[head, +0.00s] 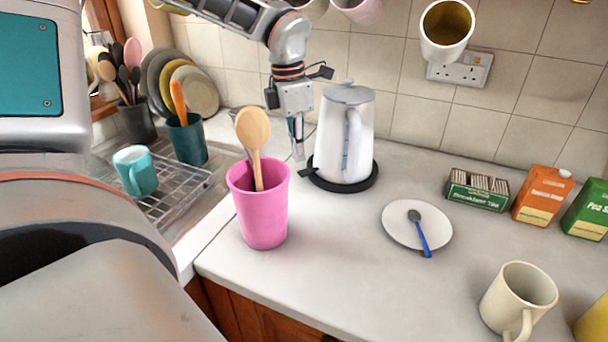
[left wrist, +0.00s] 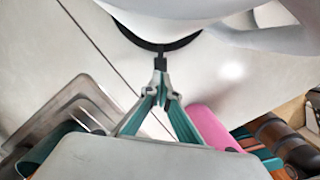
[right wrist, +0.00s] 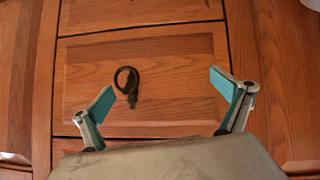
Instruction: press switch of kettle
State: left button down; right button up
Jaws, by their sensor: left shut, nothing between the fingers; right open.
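The white kettle (head: 333,125) stands upright on its round black base (head: 360,183) on the counter. A small black switch tab (head: 307,172) sticks out from the left of the base. My left gripper (head: 298,152) points down just above the tab, shut and empty. In the left wrist view the closed fingertips (left wrist: 161,82) line up with the tab (left wrist: 160,63), very near it; I cannot tell if they touch. My right gripper (right wrist: 163,85) is open and empty in front of wooden cupboard fronts, outside the head view.
A pink cup (head: 262,215) with a wooden spoon stands close in front of the left gripper. A white plate (head: 397,230) with a blue-handled spoon lies right of the kettle. A cream mug (head: 515,295) stands front right. A drying rack (head: 180,205) is at left.

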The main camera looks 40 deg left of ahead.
aim_at(304, 173)
pick_arm(q)
notch_tip(304, 173, down, 2)
jog(key=shift+w+d+f, duration=0.1)
jog(key=shift+f, duration=0.3)
pick_arm(e)
jog(key=shift+w+d+r, duration=0.15)
jog(key=shift+w+d, duration=0.05)
jog(key=shift+w, duration=0.35)
jog(key=shift+s, duration=0.1)
